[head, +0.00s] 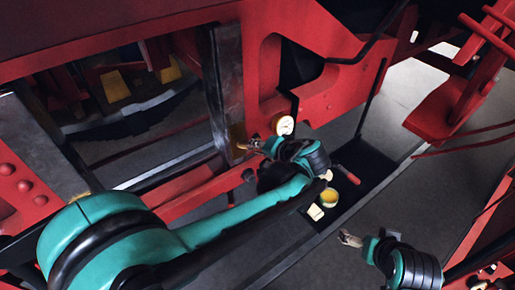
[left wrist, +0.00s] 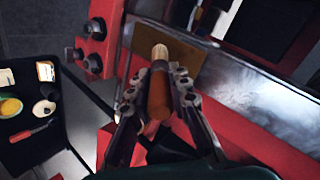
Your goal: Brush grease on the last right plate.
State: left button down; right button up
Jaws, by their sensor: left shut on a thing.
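My left gripper (head: 249,146) is shut on the brush (left wrist: 160,95), which has an orange-brown handle and a pale tip pointing away from the gripper. A golden-brown plate (head: 237,140) sits low on the dark upright steel piece in the head view. The plate (left wrist: 190,66) also shows behind the brush in the left wrist view. The brush tip is close in front of it or at its edge; I cannot tell whether they touch. A pot of yellow grease (head: 329,196) stands in the dark tray. My right gripper (head: 350,239) is at the lower right, its jaw gap unclear.
Red frame beams (head: 330,105) surround the plate. Grey floor (head: 410,190) is open at the right.

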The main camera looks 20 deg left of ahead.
pick_arm(q)
jog(key=shift+a+r+p, duration=0.1)
jog(key=shift+r+p, duration=2.4)
jog(key=shift+r, duration=1.35)
jog(key=shift+w+f+b, duration=0.15)
jog(key=shift+f+b, duration=0.25)
jog(key=shift+b, duration=0.05)
jog(key=shift+s+f+b, duration=0.2)
jog(key=shift+f+b, duration=0.55)
jog(key=shift+w+f+b, duration=0.15)
jog(key=shift+f+b, duration=0.6)
jog(key=shift+f, duration=0.2)
notch_tip(320, 180, down, 12)
jog(key=b, duration=1)
jog(key=shift+r, duration=0.2)
